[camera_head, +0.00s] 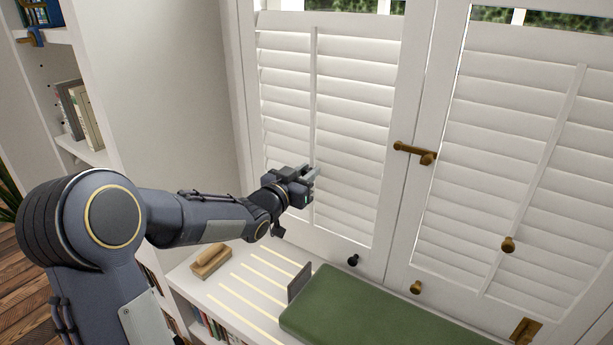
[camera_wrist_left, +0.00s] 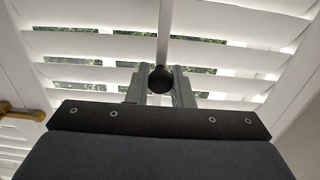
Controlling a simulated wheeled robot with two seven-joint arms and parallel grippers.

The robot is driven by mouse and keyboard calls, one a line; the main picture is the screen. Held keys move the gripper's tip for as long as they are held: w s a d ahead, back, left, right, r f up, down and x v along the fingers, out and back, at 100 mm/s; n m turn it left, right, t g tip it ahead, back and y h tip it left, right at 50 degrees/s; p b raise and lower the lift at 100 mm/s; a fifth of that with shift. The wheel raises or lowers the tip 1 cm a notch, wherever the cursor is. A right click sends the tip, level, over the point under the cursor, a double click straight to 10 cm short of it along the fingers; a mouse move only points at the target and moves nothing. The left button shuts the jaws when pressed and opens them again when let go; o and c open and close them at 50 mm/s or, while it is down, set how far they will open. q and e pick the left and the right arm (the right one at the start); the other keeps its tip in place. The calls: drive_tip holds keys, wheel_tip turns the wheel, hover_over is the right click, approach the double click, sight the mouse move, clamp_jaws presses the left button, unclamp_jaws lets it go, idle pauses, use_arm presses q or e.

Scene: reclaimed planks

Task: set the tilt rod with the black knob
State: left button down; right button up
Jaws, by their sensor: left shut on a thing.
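The left shutter panel has a white vertical tilt rod (camera_head: 314,110) down the middle of its white slats (camera_head: 354,130). My left gripper (camera_head: 315,173) is at the lower part of this rod. In the left wrist view the rod (camera_wrist_left: 165,30) runs down to a round black knob (camera_wrist_left: 160,79) between my two grey fingers (camera_wrist_left: 160,90), which are shut on it. The gripper hides the knob in the head view. Green shows through narrow gaps between the slats in the wrist view. My right gripper is not in view.
The right shutter has another rod (camera_head: 545,150) with a brass knob (camera_head: 508,243). A brass latch (camera_head: 416,152) sits between the panels. Below are a small black pull (camera_head: 352,260), a green cushion (camera_head: 375,312), a dark upright plate (camera_head: 299,283) and a wooden block (camera_head: 210,261).

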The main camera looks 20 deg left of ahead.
use_arm(q)
drive_tip(key=shift+d+r, duration=0.1)
drive_tip(key=shift+r, duration=0.7)
drive_tip(key=c, duration=1.3)
unclamp_jaws()
drive_tip(key=shift+o, duration=0.2)
drive_tip(key=shift+s, duration=0.5)
drive_tip(key=s, duration=0.6)
drive_tip(key=shift+s+a+b, duration=0.3)
drive_tip(key=shift+a+b, duration=0.1)
drive_tip(key=shift+a, duration=0.05)
